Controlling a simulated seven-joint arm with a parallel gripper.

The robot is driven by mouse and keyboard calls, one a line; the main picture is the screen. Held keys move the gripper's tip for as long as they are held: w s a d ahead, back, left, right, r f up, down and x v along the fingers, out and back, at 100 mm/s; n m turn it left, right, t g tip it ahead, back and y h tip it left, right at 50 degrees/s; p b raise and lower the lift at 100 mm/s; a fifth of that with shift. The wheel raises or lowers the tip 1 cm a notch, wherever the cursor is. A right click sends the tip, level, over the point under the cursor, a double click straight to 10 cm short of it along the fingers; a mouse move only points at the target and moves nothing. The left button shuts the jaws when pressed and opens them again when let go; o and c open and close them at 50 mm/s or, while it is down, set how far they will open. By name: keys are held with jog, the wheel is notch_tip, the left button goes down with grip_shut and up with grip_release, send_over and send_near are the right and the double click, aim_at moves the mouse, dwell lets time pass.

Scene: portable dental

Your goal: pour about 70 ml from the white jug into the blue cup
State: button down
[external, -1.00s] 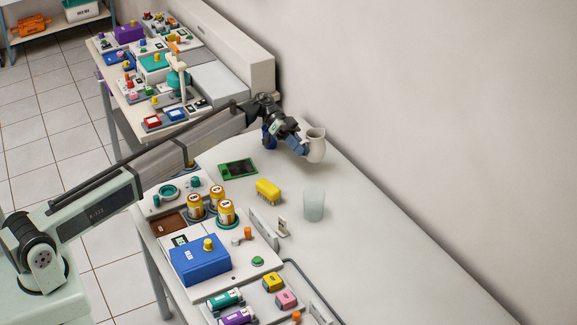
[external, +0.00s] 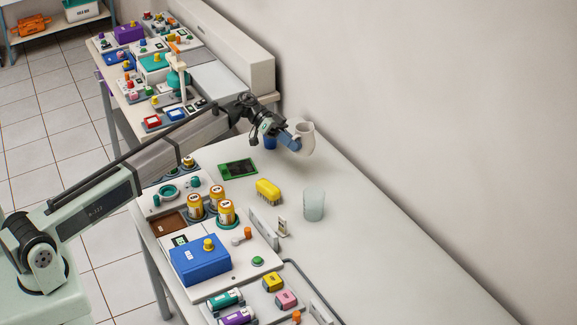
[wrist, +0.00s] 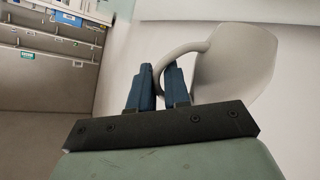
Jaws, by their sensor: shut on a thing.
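The white jug (external: 305,140) is held above the far end of the white table, near the wall. My gripper (external: 292,143) is shut on its handle. In the wrist view my gripper's two blue fingers (wrist: 158,90) close around the jug's curved handle, and the jug's body (wrist: 235,62) is to the right of them. The jug looks close to upright in the external view. I cannot see inside the jug or the cup.
A frosted clear cup (external: 314,204) stands mid-table. A yellow brush-like block (external: 268,191) and a green board (external: 238,168) lie left of it. Orange-labelled jars (external: 226,212) and a blue box (external: 200,259) fill the left side. The table's right side is clear.

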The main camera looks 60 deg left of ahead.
jog(key=s+a+f+n+t+y, duration=0.4)
jog(key=s+n+t, duration=0.2)
jog(key=s, duration=0.2)
jog(key=shift+s+a+f+y, duration=0.2)
jog(key=shift+f+y, duration=0.05)
jog(key=shift+y, duration=0.15)
jog(key=shift+w+a+n, duration=0.15)
jog(key=shift+n, duration=0.15)
jog(key=w+a+r+n+g+h, duration=0.1)
jog(key=w+a+r+n+h, duration=0.2)
jog(key=w+a+r+n, duration=0.1)
jog(key=shift+w+a+r+n+h, duration=0.3)
jog(key=shift+a+r+n, duration=0.25)
jog(key=shift+a+n, duration=0.65)
jog(key=shift+w+a+r+n+h, duration=0.3)
jog(key=shift+a+r+n, duration=0.1)
jog(key=shift+r+n, duration=0.35)
dwell(0.7)
jog(key=shift+w+a+r+n+h+p, duration=0.15)
jog(key=shift+w+a+r+n+h, duration=0.3)
jog(key=shift+n, duration=0.3)
jog(key=shift+w+a+r+n+h+p, duration=0.15)
jog(key=shift+w+a+r+n, duration=0.1)
jog(key=shift+a+r+n, duration=0.4)
dwell(2.0)
